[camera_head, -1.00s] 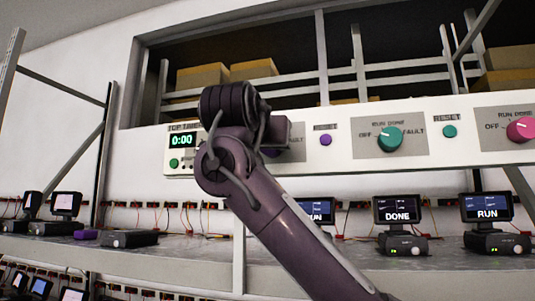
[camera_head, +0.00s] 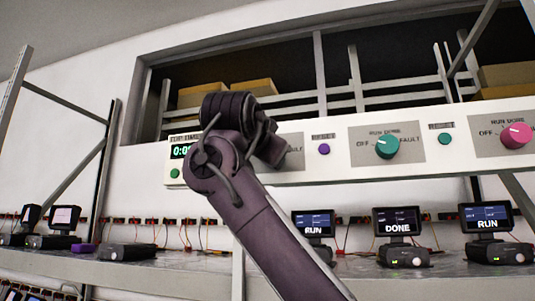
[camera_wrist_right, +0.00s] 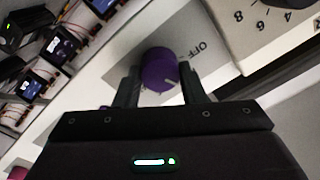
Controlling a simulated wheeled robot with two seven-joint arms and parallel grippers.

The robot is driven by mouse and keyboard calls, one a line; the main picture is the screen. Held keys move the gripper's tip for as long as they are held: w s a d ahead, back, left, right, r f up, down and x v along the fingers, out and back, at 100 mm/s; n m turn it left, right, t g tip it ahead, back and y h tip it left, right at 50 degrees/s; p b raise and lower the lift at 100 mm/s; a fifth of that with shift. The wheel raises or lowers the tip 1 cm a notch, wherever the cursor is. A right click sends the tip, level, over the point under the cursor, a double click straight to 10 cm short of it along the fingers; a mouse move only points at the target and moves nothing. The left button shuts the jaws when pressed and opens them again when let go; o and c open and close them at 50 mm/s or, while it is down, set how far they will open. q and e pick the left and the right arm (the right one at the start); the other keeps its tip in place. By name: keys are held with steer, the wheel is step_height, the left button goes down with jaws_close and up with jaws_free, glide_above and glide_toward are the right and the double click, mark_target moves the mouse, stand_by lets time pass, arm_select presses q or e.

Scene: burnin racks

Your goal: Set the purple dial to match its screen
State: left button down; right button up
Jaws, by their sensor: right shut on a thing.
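The purple dial (camera_wrist_right: 158,72) shows in the right wrist view on a grey plate. A short white mark is on its face, and the word OFF is printed beside it. My right gripper (camera_wrist_right: 160,88) has one finger on each side of the dial and is shut on it. In the head view my right arm and wrist hide the dial and most of its plate. The screen (camera_head: 313,224) on the shelf below that part of the panel reads RUN. My left gripper is not in view.
The white panel (camera_head: 350,171) also carries a purple button (camera_head: 324,149), a teal dial (camera_head: 388,147), a teal button (camera_head: 445,139) and a pink dial (camera_head: 516,135). A timer (camera_head: 180,151) is partly covered by my arm. Other screens read DONE (camera_head: 397,221) and RUN (camera_head: 487,217).

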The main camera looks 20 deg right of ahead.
steer(key=o, duration=1)
steer(key=shift+w, duration=0.1)
steer(key=b+v, duration=0.4)
steer(key=v, duration=0.3)
steer(key=shift+s+a, duration=0.2)
steer(key=shift+s, duration=0.2)
steer(key=shift+w, duration=0.1)
steer(key=shift+f, duration=0.1)
